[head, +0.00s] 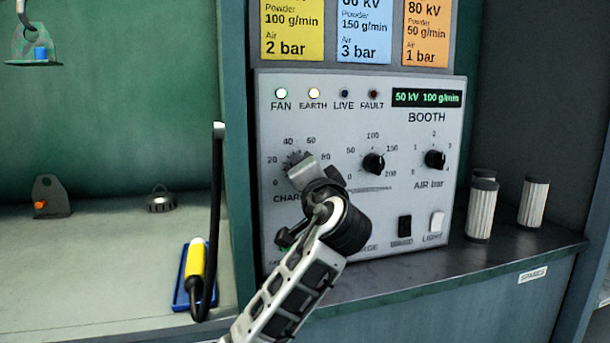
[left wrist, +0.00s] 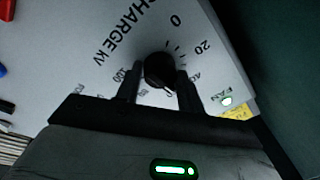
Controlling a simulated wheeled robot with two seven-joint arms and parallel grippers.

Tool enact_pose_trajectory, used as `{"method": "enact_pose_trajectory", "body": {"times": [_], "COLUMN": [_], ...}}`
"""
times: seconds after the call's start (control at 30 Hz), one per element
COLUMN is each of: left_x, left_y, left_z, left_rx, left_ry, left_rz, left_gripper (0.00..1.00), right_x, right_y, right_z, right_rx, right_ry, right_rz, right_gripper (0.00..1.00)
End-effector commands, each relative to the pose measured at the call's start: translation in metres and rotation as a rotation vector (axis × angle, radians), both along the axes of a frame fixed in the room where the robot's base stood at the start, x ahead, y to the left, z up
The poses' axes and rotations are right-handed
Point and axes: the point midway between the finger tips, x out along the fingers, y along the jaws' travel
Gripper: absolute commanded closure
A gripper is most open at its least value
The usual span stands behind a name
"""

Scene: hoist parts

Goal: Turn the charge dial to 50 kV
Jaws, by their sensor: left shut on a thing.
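The charge dial (left wrist: 159,70) is a round black knob on the grey booth panel, with a printed kV scale around it. In the left wrist view my left gripper (left wrist: 160,86) has one finger on each side of the knob and is shut on it. The knob's white mark points down between the fingers, partly hidden, near the middle of the scale. In the head view my left gripper (head: 300,170) covers most of the charge dial (head: 292,159). The green display (head: 427,98) reads 50 kV 100 g/min. My right gripper is not in view.
The powder dial (head: 374,164) and air dial (head: 435,159) sit to the right of the charge dial. Two rocker switches are below. Filter cartridges (head: 482,210) stand on the right shelf. A yellow-handled tool (head: 196,262) lies on a blue tray at left.

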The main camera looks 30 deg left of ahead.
Motion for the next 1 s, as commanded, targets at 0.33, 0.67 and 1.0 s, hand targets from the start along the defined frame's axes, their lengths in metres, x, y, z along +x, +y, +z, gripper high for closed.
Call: {"method": "enact_pose_trajectory", "body": {"times": [0.33, 0.67, 1.0], "left_x": [0.001, -0.001, -0.039], "left_y": [-0.001, -0.002, -0.044], "left_z": [-0.004, -0.002, -0.009], "left_rx": [-0.003, 0.0, -0.005], "left_ry": [0.009, 0.003, 0.003], "left_rz": [-0.001, -0.001, -0.005], "left_gripper": [0.42, 0.41, 0.41], "right_x": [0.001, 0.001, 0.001], "right_y": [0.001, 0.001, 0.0], "right_z": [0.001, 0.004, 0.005], "right_rx": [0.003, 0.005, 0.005], "right_ry": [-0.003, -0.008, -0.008], "right_rz": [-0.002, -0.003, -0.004], "right_gripper": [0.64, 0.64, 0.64]}}
